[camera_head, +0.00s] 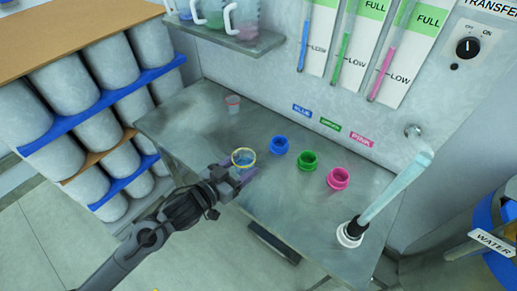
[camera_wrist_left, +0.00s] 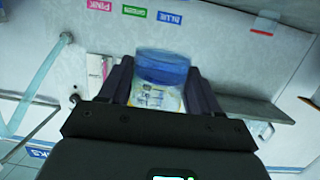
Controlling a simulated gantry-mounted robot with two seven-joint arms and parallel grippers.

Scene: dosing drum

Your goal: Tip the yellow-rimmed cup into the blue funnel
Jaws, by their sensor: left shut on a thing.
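The yellow-rimmed cup (camera_head: 243,157) is clear with blue contents. In the head view it is upright, left of the blue funnel (camera_head: 279,145) and apart from it. My left gripper (camera_head: 240,172) is shut on the cup, with its fingers on either side. In the left wrist view the picture is upside down; the cup (camera_wrist_left: 157,97) sits between the two dark fingers, with the blue contents toward its base. Whether the cup touches the table is hard to tell. My right gripper is not in view.
A green funnel (camera_head: 308,161) and a pink funnel (camera_head: 338,178) stand right of the blue one on the metal table (camera_head: 190,125). A pale slanted tube (camera_head: 395,190) rises at the right. Pitchers stand on a wall shelf (camera_head: 225,38).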

